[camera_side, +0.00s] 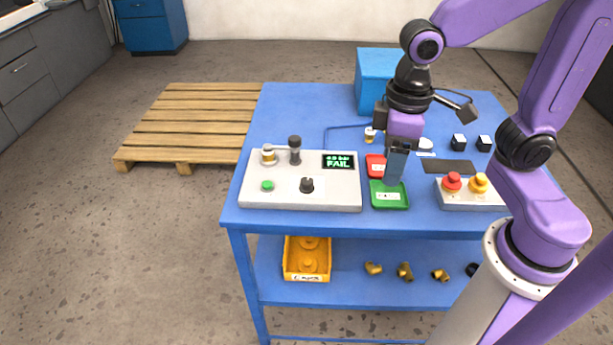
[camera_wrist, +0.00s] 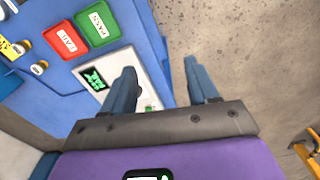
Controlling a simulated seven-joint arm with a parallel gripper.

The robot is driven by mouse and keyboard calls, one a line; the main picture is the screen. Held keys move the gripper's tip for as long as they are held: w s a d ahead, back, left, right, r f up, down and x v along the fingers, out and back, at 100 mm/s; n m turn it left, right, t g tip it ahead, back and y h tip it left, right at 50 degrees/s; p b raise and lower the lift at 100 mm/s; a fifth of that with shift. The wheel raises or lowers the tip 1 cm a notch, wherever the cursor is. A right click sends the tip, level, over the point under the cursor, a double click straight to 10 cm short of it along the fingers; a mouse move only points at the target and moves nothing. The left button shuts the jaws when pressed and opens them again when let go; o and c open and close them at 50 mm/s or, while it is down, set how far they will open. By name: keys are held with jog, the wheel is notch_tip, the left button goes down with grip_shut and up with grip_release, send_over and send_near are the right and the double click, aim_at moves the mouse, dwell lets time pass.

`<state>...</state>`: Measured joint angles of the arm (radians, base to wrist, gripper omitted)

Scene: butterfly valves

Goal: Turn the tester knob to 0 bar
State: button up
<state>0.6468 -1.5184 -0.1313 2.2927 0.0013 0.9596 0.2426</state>
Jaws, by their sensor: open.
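The tester (camera_side: 330,200) is a pale box on the left part of the blue table. Its black knob (camera_side: 307,185) sits on the top plate, right of a green button (camera_side: 267,186). The lit screen (camera_side: 338,161) reads FAIL, with a pressure line above it too small to read surely. A brass and white valve (camera_side: 268,155) stands at the tester's back left, beside a dark post (camera_side: 295,150). My gripper (camera_side: 395,180) is open and empty above the green tray, right of the tester.
A green PASS tray (camera_side: 390,197) and a red FAIL tray (camera_side: 375,163) lie right of the tester. Red and yellow buttons (camera_side: 466,183) stand at the right. A blue box (camera_side: 375,78) is at the back. A yellow bin (camera_side: 307,260) is on the lower shelf.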

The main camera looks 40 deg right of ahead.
jog(key=w+a+m, duration=0.3)
jog(key=w+m, duration=0.3)
jog(key=w, duration=0.5)
jog(key=m, duration=0.6)
send_near(307, 180)
notch_tip(307, 180, down, 9)
jog(key=shift+w+a, duration=0.1)
jog(key=shift+w, duration=0.05)
jog(key=c, duration=1)
